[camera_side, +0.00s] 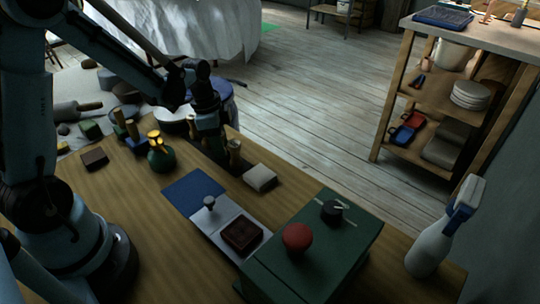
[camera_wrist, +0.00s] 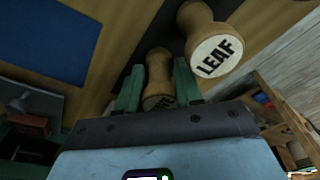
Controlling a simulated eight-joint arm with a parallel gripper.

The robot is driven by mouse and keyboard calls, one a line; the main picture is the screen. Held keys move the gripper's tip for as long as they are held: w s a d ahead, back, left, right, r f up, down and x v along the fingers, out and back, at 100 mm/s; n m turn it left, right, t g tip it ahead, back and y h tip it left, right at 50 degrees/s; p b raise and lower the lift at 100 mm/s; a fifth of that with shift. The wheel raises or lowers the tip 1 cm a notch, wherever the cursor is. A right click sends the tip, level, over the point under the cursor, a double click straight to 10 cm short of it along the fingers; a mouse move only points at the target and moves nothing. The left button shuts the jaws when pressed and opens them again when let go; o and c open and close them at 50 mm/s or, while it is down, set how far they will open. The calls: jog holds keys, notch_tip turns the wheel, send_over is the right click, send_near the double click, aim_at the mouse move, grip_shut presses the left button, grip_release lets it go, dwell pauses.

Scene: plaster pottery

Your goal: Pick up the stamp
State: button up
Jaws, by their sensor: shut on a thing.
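My gripper (camera_wrist: 157,90) has its two green fingers on either side of a wooden stamp (camera_wrist: 158,70) in the wrist view and is shut on it. The lettering on this stamp's end is partly hidden and I cannot read it. A second wooden stamp, marked LEAF (camera_wrist: 215,52), is just to the right of the fingers. In the side view my gripper (camera_side: 208,133) is low over a dark strip on the table, beside a wooden stamp (camera_side: 234,152). The held stamp is not clearly visible there.
A blue mat (camera_side: 195,190) and a pale plate with a small knobbed tool (camera_side: 209,203) and a brown pad (camera_side: 242,234) lie in front. A green box (camera_side: 320,250) with a red knob and a spray bottle (camera_side: 435,240) stand right. A green pot (camera_side: 161,158) is left.

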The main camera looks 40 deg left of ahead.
jog(key=shift+r, duration=0.15)
jog(key=shift+r, duration=4.85)
jog(key=o, duration=0.3)
jog(key=shift+c, duration=0.8)
jog(key=s+d+m+g, duration=0.1)
jog(key=s+d+m, duration=0.5)
jog(key=d, duration=0.5)
jog(key=s+d+m, duration=0.3)
jog(key=s+d, duration=0.5)
jog(key=d, duration=0.4)
jog(key=shift+w+f, duration=0.15)
jog(key=shift+f, duration=1.15)
jog(key=shift+w+f, duration=0.1)
jog(key=shift+f, duration=1.15)
